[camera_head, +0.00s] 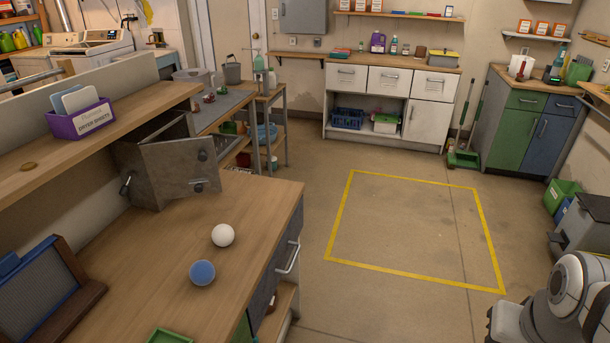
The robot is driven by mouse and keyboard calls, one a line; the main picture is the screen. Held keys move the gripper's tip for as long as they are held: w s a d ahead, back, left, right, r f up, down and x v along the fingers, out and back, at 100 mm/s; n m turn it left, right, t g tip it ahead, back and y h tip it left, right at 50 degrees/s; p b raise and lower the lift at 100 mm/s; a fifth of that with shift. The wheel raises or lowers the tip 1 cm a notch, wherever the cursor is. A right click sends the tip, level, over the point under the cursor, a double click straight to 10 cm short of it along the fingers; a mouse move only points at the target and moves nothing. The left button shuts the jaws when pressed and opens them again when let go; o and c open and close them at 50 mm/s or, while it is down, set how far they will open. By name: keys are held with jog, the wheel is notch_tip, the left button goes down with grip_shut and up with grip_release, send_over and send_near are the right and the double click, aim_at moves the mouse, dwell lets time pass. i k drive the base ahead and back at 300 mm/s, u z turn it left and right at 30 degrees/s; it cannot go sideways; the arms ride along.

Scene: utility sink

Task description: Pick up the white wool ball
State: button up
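The white wool ball (223,235) sits on the wooden counter (150,270) at the left, near its right edge. A blue ball (202,272) lies just in front of it and a little to the left, with a small gap between them. Part of my arm (567,305), white and grey, shows at the lower right, far from the counter. My gripper's fingertips cannot be made out, so whether it is open or shut is hidden.
An open grey metal box (180,165) stands behind the balls. A purple dryer-sheet box (80,120) sits on the raised shelf (110,125). A green tray (168,337) is at the bottom edge. The floor inside the yellow outline (415,228) is clear.

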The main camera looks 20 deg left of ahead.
aim_at(223, 234)
jog(key=u, duration=0.65)
jog(key=i, duration=1.5)
jog(key=u, duration=0.9)
jog(key=k, duration=0.8)
jog(key=u, duration=0.15)
jog(key=i, duration=0.9)
jog(key=z, duration=0.1)
